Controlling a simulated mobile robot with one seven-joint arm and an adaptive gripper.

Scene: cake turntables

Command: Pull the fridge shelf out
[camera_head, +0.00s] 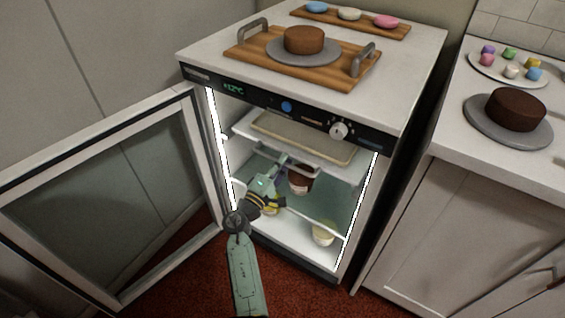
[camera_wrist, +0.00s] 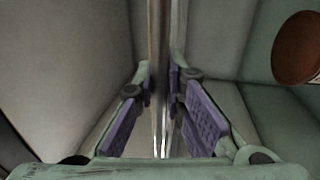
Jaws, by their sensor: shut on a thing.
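The fridge (camera_head: 365,135) stands open, with a white upper shelf (camera_head: 240,125) and a greenish glass middle shelf (camera_head: 325,215) inside. My gripper (camera_head: 286,160) reaches into the fridge, below the upper shelf and left of a brown jar (camera_head: 300,183). In the wrist view my gripper (camera_wrist: 162,105) has its purple-padded fingers on either side of a thin strip (camera_wrist: 158,50), and is shut on it. The strip looks like a shelf edge; I cannot tell which shelf. A brown round top (camera_wrist: 298,48) shows at the right there. My wrist hides part of the middle shelf.
The glass door (camera_head: 100,200) is swung open to the left, close to my arm. A beige tray (camera_head: 300,139) lies on the upper shelf. A pale cup (camera_head: 322,234) stands low inside. A wooden tray with cake (camera_head: 304,40) rests on top. A counter (camera_head: 440,140) stands right.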

